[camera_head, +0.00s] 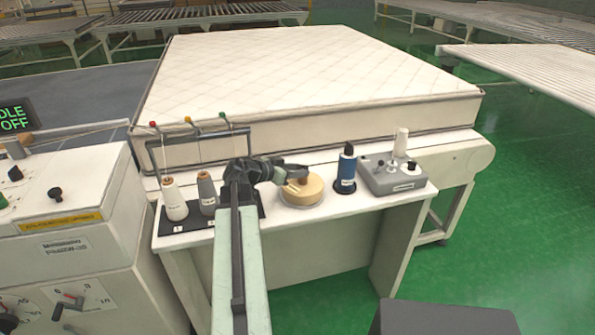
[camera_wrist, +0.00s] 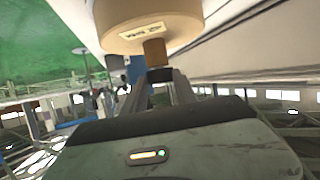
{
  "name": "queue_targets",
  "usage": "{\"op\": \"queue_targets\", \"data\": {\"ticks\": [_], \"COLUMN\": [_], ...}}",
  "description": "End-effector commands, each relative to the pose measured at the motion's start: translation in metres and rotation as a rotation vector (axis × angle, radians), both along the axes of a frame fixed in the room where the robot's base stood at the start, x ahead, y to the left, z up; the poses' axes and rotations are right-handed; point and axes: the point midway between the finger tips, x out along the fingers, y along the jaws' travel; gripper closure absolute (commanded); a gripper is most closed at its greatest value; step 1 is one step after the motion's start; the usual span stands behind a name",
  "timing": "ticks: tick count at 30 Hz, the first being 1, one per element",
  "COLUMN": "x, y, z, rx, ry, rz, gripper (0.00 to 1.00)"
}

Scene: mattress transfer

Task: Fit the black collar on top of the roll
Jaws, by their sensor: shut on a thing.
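The roll (camera_head: 301,191) is a wide tan disc with a pale label, lying flat on the white table. A short brown core stands up from its middle. In the wrist view the roll (camera_wrist: 150,18) appears inverted at the top, its brown core (camera_wrist: 155,52) pointing down toward my fingers. My gripper (camera_head: 296,172) reaches in from the left over the roll. In the wrist view my gripper (camera_wrist: 160,82) is shut on a small dark piece, seemingly the black collar (camera_wrist: 160,74). It lines up closely with the core's end; I cannot tell whether they touch.
A blue spool (camera_head: 346,172) with a black top and a grey control box (camera_head: 393,174) stand right of the roll. White (camera_head: 174,202) and grey (camera_head: 207,195) thread cones stand left, beside my arm. A large mattress (camera_head: 290,75) lies behind the table.

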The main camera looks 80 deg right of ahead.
Motion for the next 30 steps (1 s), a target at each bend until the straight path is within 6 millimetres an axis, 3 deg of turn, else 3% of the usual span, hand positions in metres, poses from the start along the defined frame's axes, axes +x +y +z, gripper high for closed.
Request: {"op": "queue_targets", "data": {"ticks": [4,5,7,17,30], "x": [0.0,0.0,0.0,0.001,0.045], "y": [0.0,0.0,0.0,0.001,0.05], "z": [-0.005,-0.004,-0.003,-0.002,0.026], "rx": [0.0,0.0,0.0,0.0,0.0], "ry": [0.0,0.0,0.0,0.0,-0.001], "rz": [0.0,0.0,0.0,0.0,0.002], "gripper": [1.0,0.6,0.41,0.41,0.41]}}
